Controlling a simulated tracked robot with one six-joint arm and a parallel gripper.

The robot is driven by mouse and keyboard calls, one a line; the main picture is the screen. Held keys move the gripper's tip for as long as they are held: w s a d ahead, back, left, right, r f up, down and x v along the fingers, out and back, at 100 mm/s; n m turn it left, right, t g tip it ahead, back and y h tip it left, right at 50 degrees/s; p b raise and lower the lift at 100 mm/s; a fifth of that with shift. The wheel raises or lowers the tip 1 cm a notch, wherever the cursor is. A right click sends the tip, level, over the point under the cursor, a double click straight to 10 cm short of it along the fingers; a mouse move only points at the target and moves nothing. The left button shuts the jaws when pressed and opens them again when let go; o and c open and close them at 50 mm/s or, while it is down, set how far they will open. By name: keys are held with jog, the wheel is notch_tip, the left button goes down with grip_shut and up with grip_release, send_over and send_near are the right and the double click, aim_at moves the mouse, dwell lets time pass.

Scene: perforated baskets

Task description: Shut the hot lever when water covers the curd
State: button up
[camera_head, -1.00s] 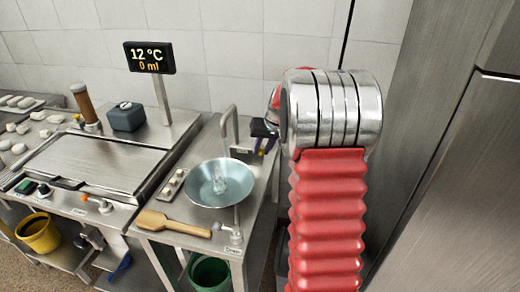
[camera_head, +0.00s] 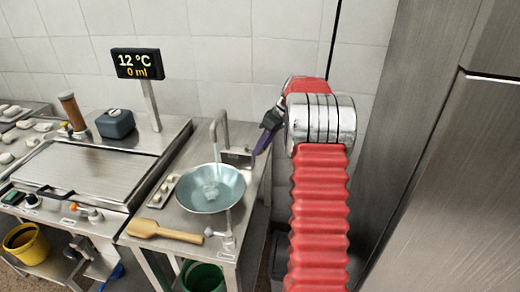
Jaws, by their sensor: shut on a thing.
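A shallow blue-grey bowl (camera_head: 190,200) sits in the bench below a bent metal spout (camera_head: 222,128). A pale, glassy lump (camera_head: 211,190), perhaps the curd, lies at its middle; I cannot make out a water level. A display (camera_head: 137,64) reads 12 °C and 0 ml. My gripper (camera_head: 265,131), at the end of my red arm, is right of the spout and beside a small grey panel (camera_head: 237,158). It is shut on a slim dark purple piece (camera_head: 263,143). I cannot tell whether that is the hot lever, as the wrist hides much.
A wooden paddle (camera_head: 165,231) lies at the bench front, left of a drain valve (camera_head: 229,241). A green bucket (camera_head: 203,278) stands below. A small tray of pale pieces (camera_head: 163,191) is left of the bowl. A steel cabinet (camera_head: 455,190) stands close on the right.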

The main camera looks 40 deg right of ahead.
jog(key=shift+w+d+n+g+y, duration=0.15)
jog(key=shift+w+d+n+g, duration=0.1)
jog(key=shift+n, duration=0.3)
jog(key=shift+w+d+n+g+y, duration=0.15)
jog(key=shift+d+n, duration=0.1)
jog(key=shift+n, duration=0.3)
grip_shut()
grip_release()
jog(key=o, duration=1)
jog(key=shift+r, duration=0.1)
jog(key=v, duration=1.3)
jog(key=shift+d+r, duration=0.15)
jog(key=shift+d, duration=0.1)
